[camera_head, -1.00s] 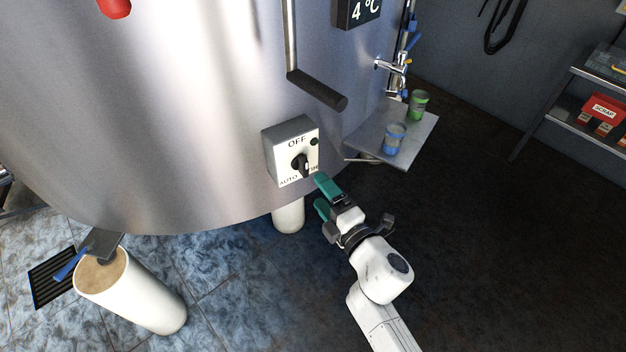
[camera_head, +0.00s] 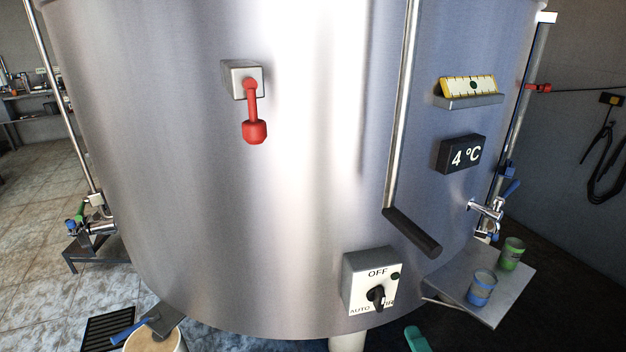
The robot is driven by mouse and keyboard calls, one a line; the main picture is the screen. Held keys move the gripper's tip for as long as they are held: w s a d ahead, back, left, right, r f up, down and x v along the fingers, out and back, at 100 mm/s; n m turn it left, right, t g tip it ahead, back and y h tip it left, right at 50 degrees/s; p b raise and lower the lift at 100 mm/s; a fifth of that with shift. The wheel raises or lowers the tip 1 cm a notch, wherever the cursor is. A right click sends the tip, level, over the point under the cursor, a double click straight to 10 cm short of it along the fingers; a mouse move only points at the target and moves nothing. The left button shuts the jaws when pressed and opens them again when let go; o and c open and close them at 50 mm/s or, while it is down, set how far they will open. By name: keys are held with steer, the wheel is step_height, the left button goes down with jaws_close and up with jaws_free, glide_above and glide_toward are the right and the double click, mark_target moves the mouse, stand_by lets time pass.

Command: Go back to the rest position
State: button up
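My gripper (camera_head: 416,340) shows only as a teal fingertip at the bottom edge, to the right of and below the switch box. The rest of the gripper and my arm are out of frame. The fingertip looks apart from the tank and the switch, and nothing held shows. The switch box (camera_head: 358,274) has a black knob (camera_head: 377,297) and the words OFF, AUTO and a partly covered word at right. It is fixed low on the steel tank (camera_head: 190,180).
A shelf (camera_head: 515,290) with a blue cup (camera_head: 481,289) and a green cup (camera_head: 511,253) juts out at right below a tap (camera_head: 488,208). A black-ended handle (camera_head: 412,232) and a red lever (camera_head: 254,120) stick out from the tank. A capped post (camera_head: 155,340) stands lower left.

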steer(key=s+d+f+m+g+h, duration=0.75)
steer(key=s+d+m, duration=0.25)
steer(key=d+m, duration=0.3)
steer(key=s+a+f+m+g+y, duration=0.1)
steer(key=s+a+m+g+y, duration=0.1)
steer(key=s, duration=0.6)
steer(key=s+a+f+m+g+y, duration=0.2)
steer(key=s+a+m+g+y, duration=0.1)
steer(key=s+a+g, duration=0.2)
steer(key=s+g, duration=0.2)
steer(key=s, duration=0.2)
steer(key=shift+s+a+m+y, duration=0.2)
steer(key=shift+s+m+y, duration=0.1)
steer(key=shift+m+y, duration=0.1)
